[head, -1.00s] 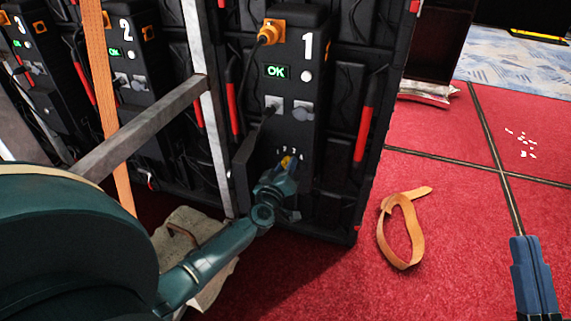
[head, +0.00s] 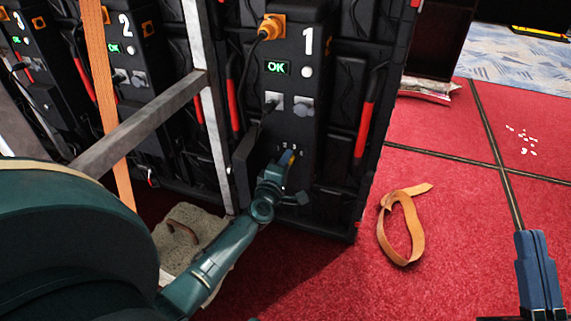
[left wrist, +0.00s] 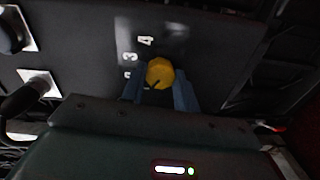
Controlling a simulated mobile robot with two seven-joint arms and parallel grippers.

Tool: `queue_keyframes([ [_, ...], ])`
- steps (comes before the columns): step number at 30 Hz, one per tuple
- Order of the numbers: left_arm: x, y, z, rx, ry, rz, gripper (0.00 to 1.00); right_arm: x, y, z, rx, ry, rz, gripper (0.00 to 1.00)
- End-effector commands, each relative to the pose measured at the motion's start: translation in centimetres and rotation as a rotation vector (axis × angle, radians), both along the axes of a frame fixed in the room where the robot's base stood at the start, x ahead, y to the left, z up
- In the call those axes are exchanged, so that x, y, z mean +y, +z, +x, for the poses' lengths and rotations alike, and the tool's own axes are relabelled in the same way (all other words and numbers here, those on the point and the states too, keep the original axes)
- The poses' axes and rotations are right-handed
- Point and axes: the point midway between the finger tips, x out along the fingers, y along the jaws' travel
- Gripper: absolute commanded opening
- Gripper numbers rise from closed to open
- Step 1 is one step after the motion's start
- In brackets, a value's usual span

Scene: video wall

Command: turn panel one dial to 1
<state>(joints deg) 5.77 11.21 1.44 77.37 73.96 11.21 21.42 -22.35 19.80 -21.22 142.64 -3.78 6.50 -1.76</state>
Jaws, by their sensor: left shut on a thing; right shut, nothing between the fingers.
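Panel one (head: 309,125) is the black unit marked 1, with a green OK display. Its yellow dial (left wrist: 160,72) shows between the fingers of my left gripper (left wrist: 159,88) in the left wrist view. A dark mark on the dial points down and left in that view. The numbers 4 and 3 are readable beside it; a lower number is partly hidden. In the head view my left gripper (head: 287,162) is shut on the dial and covers most of it. My right gripper (head: 538,265) is shut and empty, over the red carpet.
Panels 2 (head: 130,60) and 3 (head: 32,65) stand to the left. A grey metal brace (head: 140,125) and an orange strap (head: 97,90) cross before them. A looped strap (head: 400,225) lies on the open red floor. A sandbag (head: 185,235) is near the base.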

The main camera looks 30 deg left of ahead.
Motion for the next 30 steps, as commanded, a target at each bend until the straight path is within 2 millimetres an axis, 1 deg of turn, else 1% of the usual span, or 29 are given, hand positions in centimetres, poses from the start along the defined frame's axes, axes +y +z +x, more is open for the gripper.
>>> queue_keyframes([
  [7,-0.06,-0.12,-0.04,-0.012,-0.001,-0.062,0.08,-0.02,0.05,-0.03,-0.012,0.001,-0.007,0.00],
  [21,-0.07,-0.11,-0.04,-0.016,-0.001,-0.074,0.08,-0.06,0.31,0.01,-0.021,0.000,-0.007,0.00],
  [22,-0.06,-0.10,-0.04,-0.016,-0.001,-0.074,0.33,-0.06,0.31,0.01,-0.021,0.000,-0.007,0.00],
  [29,-0.04,-0.05,-0.02,-0.016,0.000,-0.072,0.52,-0.05,0.29,0.01,-0.021,0.000,-0.007,0.00],
  [30,-0.03,-0.05,-0.01,-0.016,0.000,-0.072,0.52,-0.05,0.29,0.01,-0.021,0.000,-0.007,0.00],
])
